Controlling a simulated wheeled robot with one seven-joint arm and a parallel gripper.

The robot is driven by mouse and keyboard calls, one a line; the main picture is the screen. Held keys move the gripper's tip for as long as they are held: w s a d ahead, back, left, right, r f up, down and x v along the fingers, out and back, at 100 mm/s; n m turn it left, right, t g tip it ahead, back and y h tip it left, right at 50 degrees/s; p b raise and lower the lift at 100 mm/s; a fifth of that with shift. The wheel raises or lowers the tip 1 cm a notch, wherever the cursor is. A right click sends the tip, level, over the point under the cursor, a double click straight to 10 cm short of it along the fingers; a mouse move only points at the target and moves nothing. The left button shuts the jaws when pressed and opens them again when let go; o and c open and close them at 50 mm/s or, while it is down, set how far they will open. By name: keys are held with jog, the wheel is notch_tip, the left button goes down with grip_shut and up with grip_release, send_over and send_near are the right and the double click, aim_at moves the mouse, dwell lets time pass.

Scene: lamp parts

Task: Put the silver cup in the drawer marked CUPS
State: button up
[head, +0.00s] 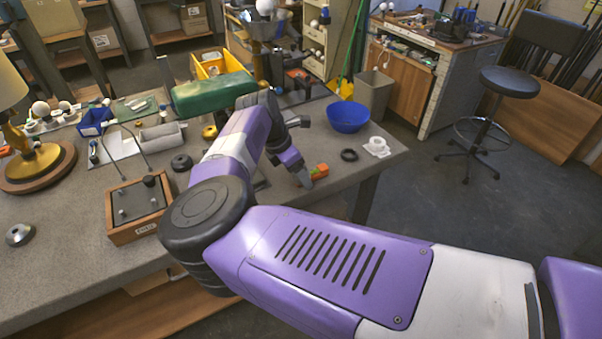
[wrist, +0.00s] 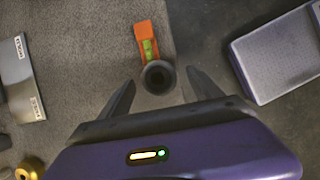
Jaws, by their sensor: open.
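My gripper (head: 303,180) is low at the bench's right part, partly hidden by my own arm in the head view. In the wrist view my gripper (wrist: 158,92) is open. A round grey piece with a dark hollow (wrist: 158,77) shows between its fingertips, apart from both; I cannot tell if it is the silver cup. No drawer readably marked CUPS shows. A grey labelled piece (wrist: 22,80) is at left in the wrist view; its labels are unclear.
An orange level with a green vial (wrist: 148,42) lies just beyond the fingertips; it also shows in the head view (head: 320,170). A blue bowl (head: 348,117), a black ring (head: 349,155) and a white piece (head: 377,146) are nearby. A wooden box (head: 138,208) stands at left.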

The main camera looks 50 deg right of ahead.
grip_shut()
jog(key=shift+r, duration=0.15)
notch_tip(320, 180, up, 20)
jog(key=b, duration=0.2)
dwell(0.5)
